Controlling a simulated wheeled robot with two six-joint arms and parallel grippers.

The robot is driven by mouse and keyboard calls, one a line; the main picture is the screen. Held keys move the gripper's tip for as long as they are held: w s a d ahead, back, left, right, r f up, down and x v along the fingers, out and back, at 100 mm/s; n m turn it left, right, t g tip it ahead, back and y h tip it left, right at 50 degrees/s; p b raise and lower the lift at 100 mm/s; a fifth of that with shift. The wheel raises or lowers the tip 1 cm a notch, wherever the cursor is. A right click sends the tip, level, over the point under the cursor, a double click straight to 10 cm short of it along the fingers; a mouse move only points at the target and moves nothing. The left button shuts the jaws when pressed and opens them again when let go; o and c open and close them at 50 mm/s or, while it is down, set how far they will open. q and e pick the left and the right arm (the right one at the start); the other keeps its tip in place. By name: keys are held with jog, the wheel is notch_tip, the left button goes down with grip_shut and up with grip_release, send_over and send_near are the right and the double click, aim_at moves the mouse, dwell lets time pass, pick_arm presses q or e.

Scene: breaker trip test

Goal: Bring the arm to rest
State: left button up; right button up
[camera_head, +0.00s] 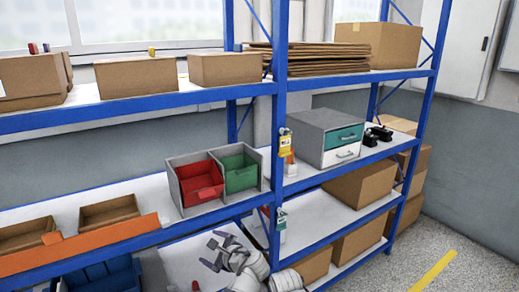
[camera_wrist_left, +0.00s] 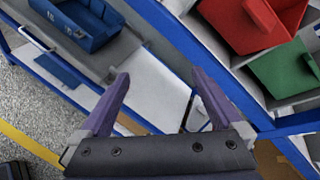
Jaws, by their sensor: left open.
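My left gripper (camera_head: 214,252) is low in the middle of the head view, in front of the shelf rack and below the level of the red and green bins. In the left wrist view my left gripper (camera_wrist_left: 160,76) has its two purple fingers spread wide apart. Nothing is between them; a pale shelf surface shows behind the gap. My right gripper is in neither view.
A blue shelf rack (camera_head: 190,97) fills the scene. A red bin (camera_head: 200,182) and a green bin (camera_head: 240,172) sit in a grey holder. A blue bin (camera_wrist_left: 85,22) lies lower left. Cardboard boxes (camera_head: 362,185) stand right. Floor (camera_head: 450,235) is open at right.

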pick_arm(q)
jog(key=s+d+f+n+g+h, duration=0.4)
jog(key=s+d+f+n, duration=0.1)
jog(key=s, duration=0.5)
jog(key=s+d+f+n+g+h, duration=0.4)
jog(key=s+f+n, duration=0.4)
jog(key=s+n, duration=0.2)
jog(key=d+g, duration=0.1)
jog(key=d, duration=0.1)
jog(key=shift+d+g, duration=0.3)
jog(key=shift+w+a, duration=0.1)
